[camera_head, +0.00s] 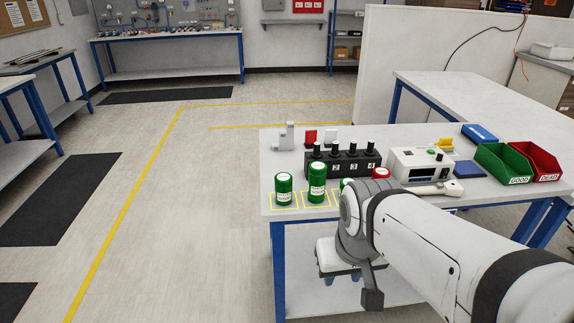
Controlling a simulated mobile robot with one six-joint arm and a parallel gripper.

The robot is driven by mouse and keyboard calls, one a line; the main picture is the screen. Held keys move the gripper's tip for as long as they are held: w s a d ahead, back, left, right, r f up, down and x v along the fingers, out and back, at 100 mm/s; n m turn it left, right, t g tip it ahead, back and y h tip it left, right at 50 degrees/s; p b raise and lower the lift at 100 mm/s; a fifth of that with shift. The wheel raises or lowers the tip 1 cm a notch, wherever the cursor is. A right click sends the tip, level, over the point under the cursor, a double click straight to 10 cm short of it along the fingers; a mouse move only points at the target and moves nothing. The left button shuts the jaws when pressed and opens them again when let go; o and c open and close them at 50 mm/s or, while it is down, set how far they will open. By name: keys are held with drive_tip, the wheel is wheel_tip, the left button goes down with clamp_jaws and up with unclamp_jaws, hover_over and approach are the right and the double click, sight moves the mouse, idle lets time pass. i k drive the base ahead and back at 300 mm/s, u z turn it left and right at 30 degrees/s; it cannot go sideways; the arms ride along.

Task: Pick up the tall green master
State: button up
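The tall green canister (317,183) with a white label stands upright near the front left of the white table, inside a yellow outlined square. A shorter green canister (283,189) stands to its left in another yellow square. A red-topped one (381,173) is also partly covered by my arm. My gripper (341,279) points down in front of the table's front edge, apart from the canisters. Its two small tips look spread, with nothing seen between them; my wrist hides part of it.
A black block with numbered positions and black knobs (343,163) stands behind the canisters. A white instrument (422,168), a green bin (504,164) and a red bin (536,162) are to the right. Open floor (190,230) lies left of the table.

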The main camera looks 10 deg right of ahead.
sight(317, 183)
drive_tip(key=z, duration=0.15)
drive_tip(key=i, duration=0.9)
drive_tip(key=u, duration=0.05)
